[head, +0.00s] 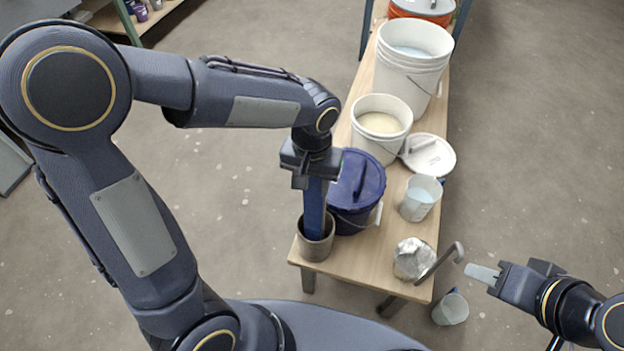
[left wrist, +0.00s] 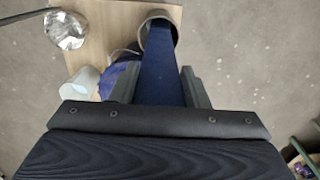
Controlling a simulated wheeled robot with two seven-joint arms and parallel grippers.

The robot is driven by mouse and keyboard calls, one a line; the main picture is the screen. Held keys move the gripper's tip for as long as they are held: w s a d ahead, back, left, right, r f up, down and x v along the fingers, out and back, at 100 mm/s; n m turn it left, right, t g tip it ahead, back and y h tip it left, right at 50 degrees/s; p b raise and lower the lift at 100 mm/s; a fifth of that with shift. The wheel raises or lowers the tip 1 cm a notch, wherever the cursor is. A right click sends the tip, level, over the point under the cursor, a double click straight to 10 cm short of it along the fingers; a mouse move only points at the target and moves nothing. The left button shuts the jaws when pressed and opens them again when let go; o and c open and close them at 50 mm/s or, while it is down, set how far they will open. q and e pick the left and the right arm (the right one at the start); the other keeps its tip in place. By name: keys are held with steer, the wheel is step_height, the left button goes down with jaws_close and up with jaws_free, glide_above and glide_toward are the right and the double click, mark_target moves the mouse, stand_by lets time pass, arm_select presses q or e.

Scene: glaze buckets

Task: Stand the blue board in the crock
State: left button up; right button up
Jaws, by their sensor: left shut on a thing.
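The blue board (head: 314,205) is upright, with its upper part between the fingers of my left gripper (head: 314,178), which is shut on it. The board also shows in the left wrist view (left wrist: 164,70), running down from the left gripper (left wrist: 160,88). The grey-brown crock (head: 315,247) stands at the table's near left corner. The board's lower end is within the crock's mouth; whether it touches the bottom is hidden. The crock's rim (left wrist: 158,13) shows around the board in the left wrist view. My right gripper (head: 482,274) is off the table's right side; its jaw opening is unclear.
A blue lidded bucket (head: 357,190) stands close behind the crock. White buckets (head: 412,65), a white lid (head: 430,155), a clear cup (head: 420,198) and a silvery crumpled-looking thing (head: 411,258) are on the narrow table (head: 345,262). A hooked grey bar (head: 440,262) overhangs the right edge.

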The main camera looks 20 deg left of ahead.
arm_select(q)
steer(key=shift+f, duration=0.1)
steer(key=o, duration=1.3)
steer(key=shift+c, duration=0.2)
steer(key=shift+c, duration=0.4)
steer(key=r+p, duration=0.1)
steer(key=p, duration=0.3)
steer(key=shift+r+p, duration=0.1)
steer(key=shift+p, duration=0.25)
steer(key=shift+f, duration=0.2)
step_height(320, 180, up, 9)
steer(key=p, duration=0.7)
steer(key=shift+p, duration=0.4)
steer(key=shift+r, duration=0.1)
